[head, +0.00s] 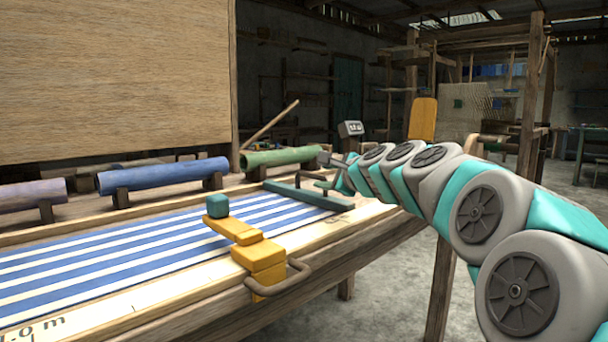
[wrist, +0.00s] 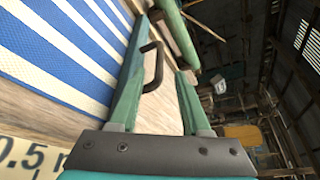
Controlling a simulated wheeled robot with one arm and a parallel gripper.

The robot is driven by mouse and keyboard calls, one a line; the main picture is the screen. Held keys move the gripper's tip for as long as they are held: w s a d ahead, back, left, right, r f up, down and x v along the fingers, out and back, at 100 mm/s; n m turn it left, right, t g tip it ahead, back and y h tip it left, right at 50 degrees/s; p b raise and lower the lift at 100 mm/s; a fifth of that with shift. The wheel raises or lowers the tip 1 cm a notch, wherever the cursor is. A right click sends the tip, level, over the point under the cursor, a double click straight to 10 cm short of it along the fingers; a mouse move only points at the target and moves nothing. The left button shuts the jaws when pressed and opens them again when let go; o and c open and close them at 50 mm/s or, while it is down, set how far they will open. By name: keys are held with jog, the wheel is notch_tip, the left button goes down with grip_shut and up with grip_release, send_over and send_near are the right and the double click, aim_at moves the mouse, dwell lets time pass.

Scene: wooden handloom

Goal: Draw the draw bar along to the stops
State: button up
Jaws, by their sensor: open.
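The draw bar appears to be the green-teal bar (head: 305,196) lying across the right end of the blue-and-white striped cloth in the head view. A dark loop handle (wrist: 157,66) stands on its side in the wrist view. My gripper (wrist: 160,75) is open, and the handle shows between its two teal fingers, apart from the right one. The left finger overlaps the bar (wrist: 142,25) in the picture; I cannot tell whether they touch. In the head view my gripper (head: 332,172) is at the bar's far side, partly hidden by my arm. I cannot make out the stops.
An orange block piece (head: 258,256) with a teal cube and brown handle sits on the loom's front edge. Blue (head: 165,176) and green (head: 280,157) rollers lie behind the striped cloth (head: 110,249). A wooden panel (head: 115,80) stands behind. Floor is open at right.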

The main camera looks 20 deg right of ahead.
aim_at(316, 176)
jog(key=x, duration=0.7)
jog(key=shift+f+b, duration=0.15)
jog(key=shift+b, duration=0.15)
jog(key=shift+w, duration=0.3)
grip_shut()
dwell(1.0)
